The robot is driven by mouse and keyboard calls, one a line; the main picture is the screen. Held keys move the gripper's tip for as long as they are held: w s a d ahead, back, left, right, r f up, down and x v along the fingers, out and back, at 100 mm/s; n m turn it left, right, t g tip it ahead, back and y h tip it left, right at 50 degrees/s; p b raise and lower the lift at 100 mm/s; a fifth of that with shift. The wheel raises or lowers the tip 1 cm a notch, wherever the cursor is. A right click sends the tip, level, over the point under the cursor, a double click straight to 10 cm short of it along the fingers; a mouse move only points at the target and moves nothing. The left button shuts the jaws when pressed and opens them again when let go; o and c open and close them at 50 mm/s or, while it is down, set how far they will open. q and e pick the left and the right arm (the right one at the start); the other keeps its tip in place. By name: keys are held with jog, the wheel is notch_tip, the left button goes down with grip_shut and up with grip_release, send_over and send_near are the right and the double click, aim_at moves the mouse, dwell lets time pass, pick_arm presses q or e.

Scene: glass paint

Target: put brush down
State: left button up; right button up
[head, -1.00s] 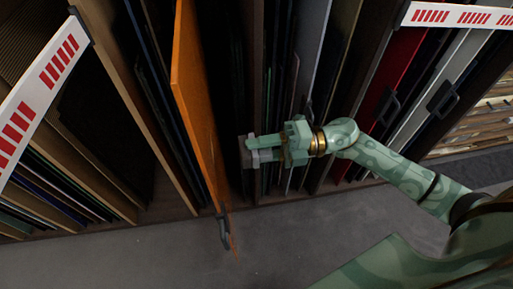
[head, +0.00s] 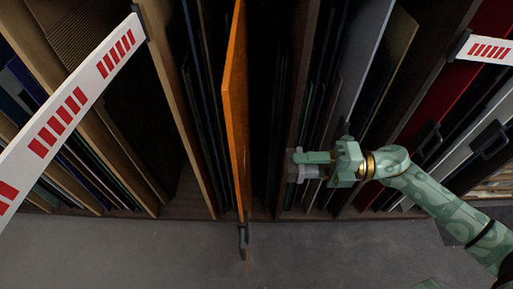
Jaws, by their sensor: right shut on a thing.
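My right gripper (head: 301,165) reaches in from the right, in front of the dark slots of a rack. Its green jaws are shut on a small grey thing (head: 292,166) at the fingertips. I cannot tell from this view whether that thing is the brush. No brush shows clearly anywhere else. An orange panel (head: 236,115) stands out of the rack, to the left of the gripper and apart from it, with a dark handle (head: 243,240) at its lower end. My left gripper is not in view.
The rack holds upright boards and sheets, among them a grey-white panel (head: 365,60) and a red panel (head: 440,110). White rails with red bars (head: 70,110) cross the upper left and right. Below the rack, the grey floor (head: 150,255) is clear.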

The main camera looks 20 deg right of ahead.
dwell(0.5)
